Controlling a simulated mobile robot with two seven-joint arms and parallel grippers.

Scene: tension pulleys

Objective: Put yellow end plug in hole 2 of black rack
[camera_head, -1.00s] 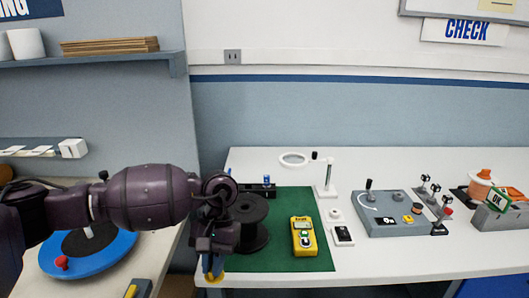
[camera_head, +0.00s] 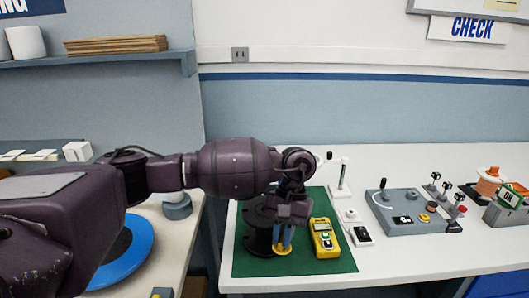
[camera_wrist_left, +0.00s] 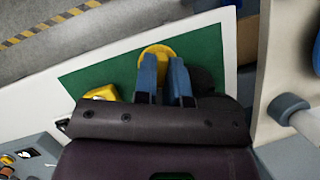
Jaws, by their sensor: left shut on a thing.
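My left gripper (camera_head: 283,238) is shut on the yellow end plug (camera_head: 281,250) by its blue fingers, in front of the black spool over the green mat's front part. In the left wrist view the two blue fingers (camera_wrist_left: 164,72) have the round yellow end plug (camera_wrist_left: 157,50) at their tips, above the green mat. I cannot tell the height of the plug over the mat. The black rack is hidden behind my left arm in the head view. My right gripper is not in view.
The black spool (camera_head: 258,226) stands on the green mat (camera_head: 300,266) just left of my gripper. A yellow meter (camera_head: 325,238) lies to the right. A magnifier stand (camera_head: 341,190), a black-and-white switch (camera_head: 360,235) and a grey control box (camera_head: 405,214) stand farther right.

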